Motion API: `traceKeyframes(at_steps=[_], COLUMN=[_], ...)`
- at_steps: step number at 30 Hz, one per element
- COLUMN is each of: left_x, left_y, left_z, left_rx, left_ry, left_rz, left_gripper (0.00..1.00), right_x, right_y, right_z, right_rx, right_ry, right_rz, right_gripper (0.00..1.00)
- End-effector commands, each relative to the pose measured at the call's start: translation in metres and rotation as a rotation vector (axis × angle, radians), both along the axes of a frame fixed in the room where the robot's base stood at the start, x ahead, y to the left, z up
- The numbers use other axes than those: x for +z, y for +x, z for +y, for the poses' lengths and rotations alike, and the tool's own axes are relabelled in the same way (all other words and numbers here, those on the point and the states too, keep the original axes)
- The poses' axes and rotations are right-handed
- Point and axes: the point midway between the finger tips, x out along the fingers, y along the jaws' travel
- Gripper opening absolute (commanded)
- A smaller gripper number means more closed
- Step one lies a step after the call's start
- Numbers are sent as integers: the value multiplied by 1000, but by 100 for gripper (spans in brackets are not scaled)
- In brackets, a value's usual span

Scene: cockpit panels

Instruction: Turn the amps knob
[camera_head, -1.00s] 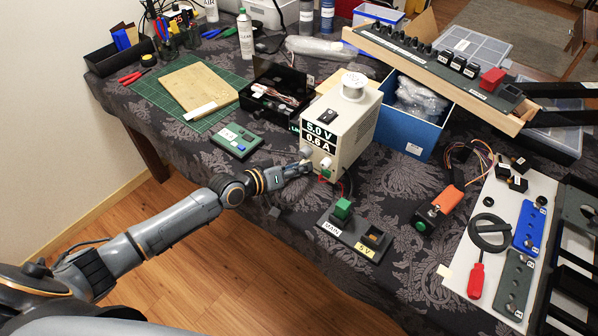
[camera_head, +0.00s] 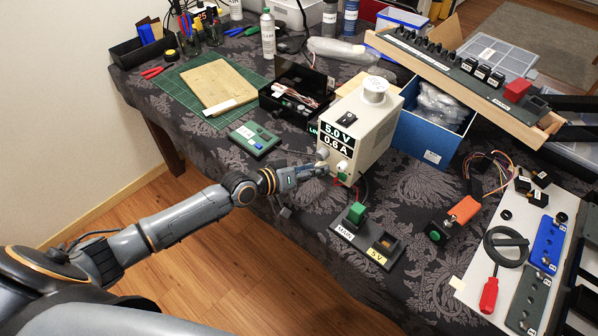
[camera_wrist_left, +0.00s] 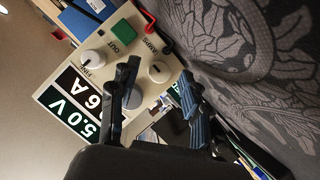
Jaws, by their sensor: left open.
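The power supply (camera_head: 364,132) is a cream box with a display reading 5.0 V and 0.6 A. In the left wrist view its front panel shows the amps knob (camera_wrist_left: 159,71), a pale round knob near the AMPS label. The FINE knob (camera_wrist_left: 92,58) is farther left, and another pale knob (camera_wrist_left: 131,100) is partly hidden behind a finger. My left gripper (camera_head: 322,169) is at the lower front of the supply. In the left wrist view its open fingers (camera_wrist_left: 158,72) lie on either side of the amps knob. I cannot tell whether they touch it. My right gripper is not in view.
A green OUT button (camera_wrist_left: 124,33) and red and black leads are close to the knobs. A block with a green switch (camera_head: 357,211) stands in front of the supply. A blue box (camera_head: 428,138) is to its right, and a green-topped panel (camera_head: 254,139) to its left.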

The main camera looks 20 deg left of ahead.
Motion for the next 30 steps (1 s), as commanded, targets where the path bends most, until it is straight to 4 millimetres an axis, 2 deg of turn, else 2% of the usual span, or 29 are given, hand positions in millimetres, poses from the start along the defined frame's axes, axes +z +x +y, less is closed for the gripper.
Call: traceKeyframes(at_steps=[9, 15, 21, 30], left_x=[21, 33, 39, 40], left_y=[-53, -78, -87, -88], left_z=[34, 50, 56, 56], left_rx=[-1, 0, -1, -1], left_ry=[6, 4, 1, 1], left_rz=[5, 4, 1, 0], left_gripper=[47, 47, 47, 47], right_x=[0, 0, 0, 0], right_y=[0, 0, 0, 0], right_z=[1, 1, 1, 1], right_rx=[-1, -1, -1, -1], right_ry=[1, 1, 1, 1], right_rz=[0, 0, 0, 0], right_gripper=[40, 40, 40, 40])
